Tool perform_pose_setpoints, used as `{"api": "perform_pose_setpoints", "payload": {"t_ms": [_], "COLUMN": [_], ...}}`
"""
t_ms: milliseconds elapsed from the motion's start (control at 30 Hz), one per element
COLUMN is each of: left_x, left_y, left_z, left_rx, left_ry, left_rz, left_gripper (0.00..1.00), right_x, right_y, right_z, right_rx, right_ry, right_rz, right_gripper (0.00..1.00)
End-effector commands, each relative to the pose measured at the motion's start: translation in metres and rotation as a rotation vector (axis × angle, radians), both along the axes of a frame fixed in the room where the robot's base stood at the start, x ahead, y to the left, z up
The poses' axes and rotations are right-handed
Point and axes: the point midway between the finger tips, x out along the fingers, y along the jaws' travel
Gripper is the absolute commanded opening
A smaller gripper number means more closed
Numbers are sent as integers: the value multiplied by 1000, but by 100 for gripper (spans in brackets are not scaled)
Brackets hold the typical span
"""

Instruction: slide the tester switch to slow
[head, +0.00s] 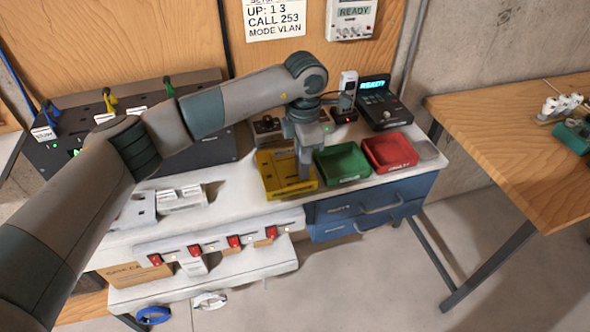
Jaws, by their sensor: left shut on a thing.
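The device that looks like the tester (383,103) is a dark box at the back right of the bench, with a lit display reading READY. A slide switch and its setting are too small to make out. My left gripper (304,172) points down over the yellow tray (270,182), in front and to the left of the tester and apart from it. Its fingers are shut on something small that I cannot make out. My right gripper is not in view.
A green tray (342,164) and a red tray (389,151) stand right of the yellow one. A grey handheld unit (347,88) stands left of the tester. A dark panel with cables (60,145) fills the bench's left. A wooden table (500,125) is at right.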

Motion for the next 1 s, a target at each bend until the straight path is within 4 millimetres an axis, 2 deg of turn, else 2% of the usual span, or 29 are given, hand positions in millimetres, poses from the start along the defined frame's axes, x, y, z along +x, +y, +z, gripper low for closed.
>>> {"api": "perform_pose_setpoints", "payload": {"t_ms": [233,267,333,800,1000], "left_x": [0,0,0,0,-1], "left_y": [-4,-4,-4,-2,3], "left_z": [2,2,2,1,3], "left_rx": [-8,-8,-8,-5,-4], "left_ry": [-4,-4,-4,-2,-1], "left_rz": [-1,-2,-2,0,0], "left_gripper": [0,16,32,33,33], "right_x": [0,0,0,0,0], "right_y": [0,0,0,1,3], "right_z": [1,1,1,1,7], "right_rx": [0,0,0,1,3], "right_ry": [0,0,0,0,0], "right_rz": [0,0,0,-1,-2], "right_gripper": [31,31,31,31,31]}}
